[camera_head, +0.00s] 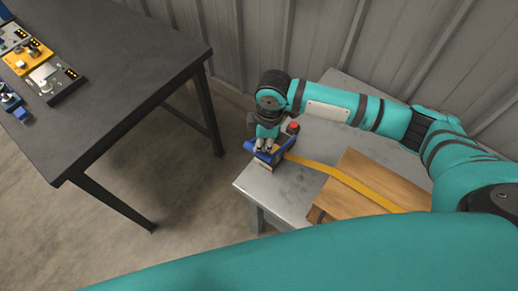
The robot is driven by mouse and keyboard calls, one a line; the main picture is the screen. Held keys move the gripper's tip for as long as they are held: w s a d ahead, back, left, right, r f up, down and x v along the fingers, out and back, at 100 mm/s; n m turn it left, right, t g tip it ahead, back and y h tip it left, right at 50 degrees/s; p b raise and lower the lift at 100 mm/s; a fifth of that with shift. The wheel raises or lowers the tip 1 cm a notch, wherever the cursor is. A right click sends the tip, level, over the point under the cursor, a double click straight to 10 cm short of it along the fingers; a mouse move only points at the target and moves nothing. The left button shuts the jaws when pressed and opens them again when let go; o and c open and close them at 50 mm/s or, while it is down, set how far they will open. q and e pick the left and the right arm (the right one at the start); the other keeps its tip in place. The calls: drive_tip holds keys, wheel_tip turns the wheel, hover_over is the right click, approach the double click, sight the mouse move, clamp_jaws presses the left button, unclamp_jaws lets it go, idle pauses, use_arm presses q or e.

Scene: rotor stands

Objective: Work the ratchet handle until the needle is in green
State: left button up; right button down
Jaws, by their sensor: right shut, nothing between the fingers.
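The ratchet with its blue handle (283,147) sits at the left end of the grey metal bench. My right gripper (264,147) points down right at it and hides part of it. The gripper is shut with nothing between its fingers; I cannot tell whether it touches the handle. An orange strap (335,172) runs from the ratchet to the right. A small red-topped part (293,127) stands just behind the ratchet. I cannot make out a needle or a green zone. My left gripper is out of view.
The strap passes over a wooden crate or block (360,178) on the grey bench (262,195). A dark table (120,75) at the left carries several small devices, including a yellow one (27,58). Bare floor lies between them. A corrugated wall (340,35) closes the back.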

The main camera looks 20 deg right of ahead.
drive_tip(key=shift+f+b, duration=0.7)
drive_tip(key=shift+f, duration=1.55)
drive_tip(key=shift+d+r, duration=0.1)
drive_tip(key=d+r+p, duration=0.1)
drive_tip(key=d+p, duration=0.2)
wheel_tip(320, 180, up, 12)
hover_over(262, 153)
drive_tip(key=d, duration=0.5)
drive_tip(key=shift+w+a, duration=0.1)
drive_tip(key=shift+a, duration=0.05)
drive_tip(key=shift+f, duration=0.15)
